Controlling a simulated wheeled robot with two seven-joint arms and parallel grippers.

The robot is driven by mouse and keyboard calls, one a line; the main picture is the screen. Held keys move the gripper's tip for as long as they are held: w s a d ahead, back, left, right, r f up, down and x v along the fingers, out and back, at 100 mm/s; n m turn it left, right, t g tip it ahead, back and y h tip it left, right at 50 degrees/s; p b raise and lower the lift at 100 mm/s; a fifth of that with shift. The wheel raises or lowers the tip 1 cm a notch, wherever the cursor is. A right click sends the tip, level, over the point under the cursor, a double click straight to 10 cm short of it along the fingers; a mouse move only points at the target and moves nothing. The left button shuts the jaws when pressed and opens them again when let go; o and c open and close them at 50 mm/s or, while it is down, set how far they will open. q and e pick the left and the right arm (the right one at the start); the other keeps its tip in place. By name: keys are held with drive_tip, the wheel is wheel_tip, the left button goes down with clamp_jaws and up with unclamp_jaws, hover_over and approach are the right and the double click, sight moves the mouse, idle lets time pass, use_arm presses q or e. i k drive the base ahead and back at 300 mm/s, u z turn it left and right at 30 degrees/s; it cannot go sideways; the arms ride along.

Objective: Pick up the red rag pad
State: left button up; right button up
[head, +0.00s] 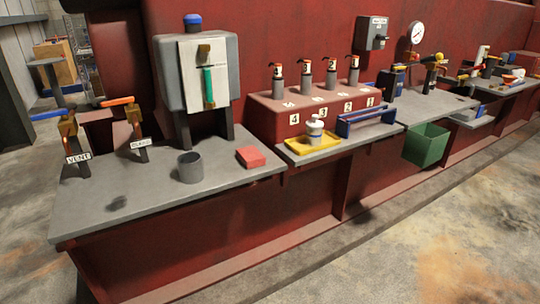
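The red rag pad (250,157) is a small flat red block. It lies on the grey bench top (150,205) in the head view, near the bench's right end, with nothing on top of it. A grey open cup (190,167) stands to its left, apart from it. Neither of my grippers shows in the head view.
Two levered valves stand at the bench's left, labelled VENT (77,158) and a second tag. A grey box with a green gauge (205,75) stands behind the cup. A yellow tray (308,148) sits right of the pad. The bench front is clear.

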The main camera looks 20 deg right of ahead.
sight(251, 157)
drive_tip(key=z, duration=0.25)
drive_tip(key=i, duration=1)
drive_tip(key=u, duration=0.35)
